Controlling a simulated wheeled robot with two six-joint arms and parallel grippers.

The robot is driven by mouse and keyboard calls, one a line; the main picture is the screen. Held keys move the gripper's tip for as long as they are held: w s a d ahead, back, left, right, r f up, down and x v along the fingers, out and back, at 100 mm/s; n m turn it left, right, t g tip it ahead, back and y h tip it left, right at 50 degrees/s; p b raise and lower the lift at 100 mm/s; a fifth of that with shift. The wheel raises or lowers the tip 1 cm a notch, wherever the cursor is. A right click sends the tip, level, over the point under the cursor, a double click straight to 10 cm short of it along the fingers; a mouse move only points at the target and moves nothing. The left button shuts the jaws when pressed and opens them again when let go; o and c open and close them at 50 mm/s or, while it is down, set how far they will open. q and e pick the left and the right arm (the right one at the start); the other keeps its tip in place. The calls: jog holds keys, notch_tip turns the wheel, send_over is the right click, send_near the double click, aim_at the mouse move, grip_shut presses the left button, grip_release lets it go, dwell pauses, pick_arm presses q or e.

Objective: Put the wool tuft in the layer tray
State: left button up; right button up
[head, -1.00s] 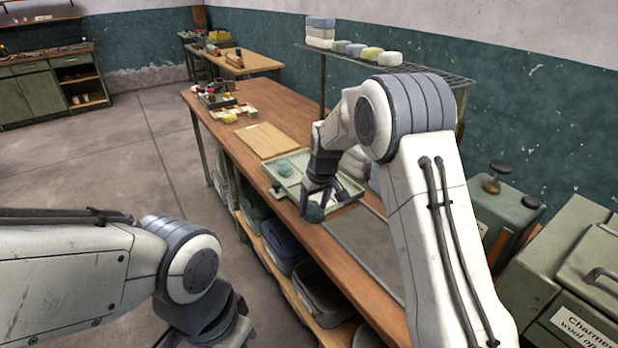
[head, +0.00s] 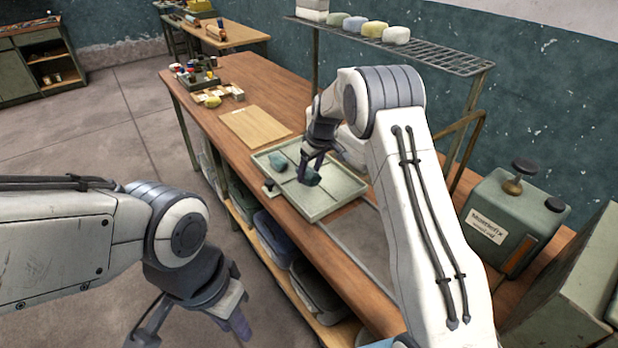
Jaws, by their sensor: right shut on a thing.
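My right gripper (head: 311,172) is shut on a teal wool tuft (head: 312,178). It holds the tuft over the pale green layer tray (head: 325,208) on the wooden bench. I cannot tell whether the tuft touches the tray floor. Another teal tuft (head: 278,161) lies in the tray's far left compartment. Low dividers split the tray, and my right arm hides part of its right side. My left gripper (head: 190,335) hangs over the floor left of the bench. Its fingers are spread apart with nothing between them.
A wooden board (head: 256,127) and a sorting box with small coloured items (head: 195,72) lie farther along the bench. A wire shelf (head: 400,45) with wool blocks stands above the bench's right side. A green machine (head: 508,215) stands at the right. Bins fill the lower shelf.

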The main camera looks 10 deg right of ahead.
aim_at(309, 184)
jog(key=shift+s+x, duration=0.2)
jog(key=shift+x, duration=0.65)
notch_tip(309, 184, down, 3)
jog(key=shift+f+p, duration=0.1)
jog(key=shift+p, duration=0.45)
jog(key=shift+f, duration=0.25)
jog(key=shift+d, duration=0.1)
jog(key=shift+f, duration=0.1)
jog(key=o, duration=1.3)
